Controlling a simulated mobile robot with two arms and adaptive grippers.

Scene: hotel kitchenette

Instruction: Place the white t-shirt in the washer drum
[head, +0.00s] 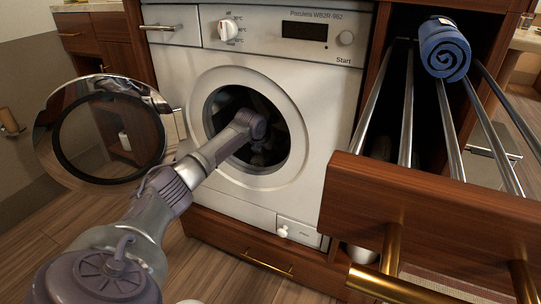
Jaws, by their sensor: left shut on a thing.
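The white washer (315,95) stands in the middle with its round door (45,145) swung open to the left. My left arm reaches through the opening into the dark drum (228,100). My left gripper (258,150) is inside the drum, in shadow and pointing down, shut on what I take to be the white t-shirt. The cloth itself is hard to make out; only dim greyish shapes show around the gripper. My right gripper is not in view.
An open wooden drawer (420,205) with metal rails (408,110) juts out at the right, carrying a rolled blue towel (436,45). Brass handles stick out from the front. The open washer door is close beside my left arm. Wooden floor is free at the lower left.

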